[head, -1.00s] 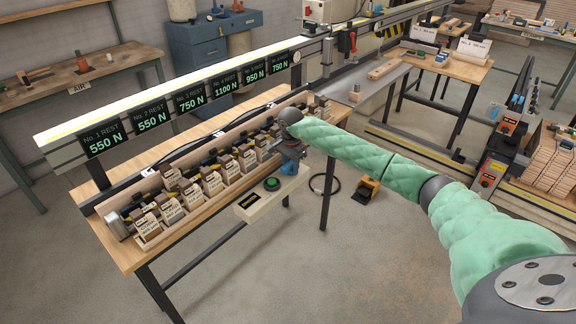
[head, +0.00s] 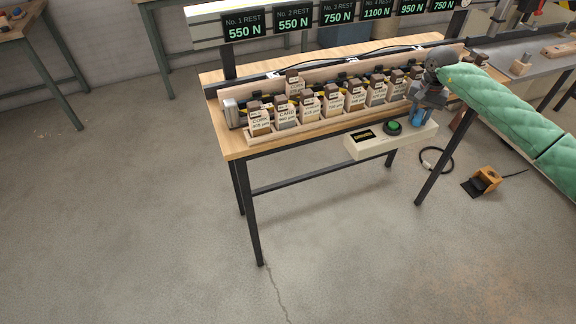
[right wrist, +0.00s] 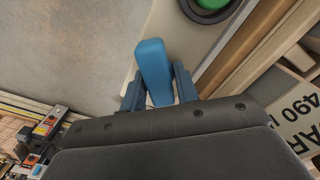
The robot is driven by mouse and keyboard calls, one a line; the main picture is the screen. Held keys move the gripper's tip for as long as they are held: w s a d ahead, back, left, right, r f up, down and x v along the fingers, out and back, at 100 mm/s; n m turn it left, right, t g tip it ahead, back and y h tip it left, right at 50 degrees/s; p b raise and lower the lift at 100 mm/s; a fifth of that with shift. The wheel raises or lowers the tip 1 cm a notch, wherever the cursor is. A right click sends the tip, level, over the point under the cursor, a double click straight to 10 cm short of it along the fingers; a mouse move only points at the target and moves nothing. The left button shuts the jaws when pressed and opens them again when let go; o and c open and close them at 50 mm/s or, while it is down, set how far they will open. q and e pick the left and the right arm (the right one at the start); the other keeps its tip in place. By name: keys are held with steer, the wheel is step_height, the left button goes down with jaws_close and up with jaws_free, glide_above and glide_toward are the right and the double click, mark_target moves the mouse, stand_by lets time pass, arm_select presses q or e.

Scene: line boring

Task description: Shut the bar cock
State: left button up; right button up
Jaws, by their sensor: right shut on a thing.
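A blue lever-like handle, which I take to be the bar cock's handle, sits between the fingers of my right gripper (right wrist: 158,88) in the right wrist view. The handle (right wrist: 152,62) points away from the palm, and the fingers are shut on it. In the head view my right gripper (head: 424,108) is at the right end of the cream button box, by the bench's front edge. Only a bit of blue shows there. The gripper hides the rest of the cock, so I cannot tell its turn position. My left gripper is in neither view.
The cream box (head: 412,141) with a green button (head: 392,127) is close beside my right gripper. Several labelled blocks stand in a wooden rack (head: 262,138) on the bench. Load displays (head: 293,19) hang above.

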mark_target(421, 112)
steer(key=o, duration=0.8)
steer(key=shift+r, duration=1.5)
steer(key=shift+r+p, duration=0.45)
steer(key=shift+r, duration=3.05)
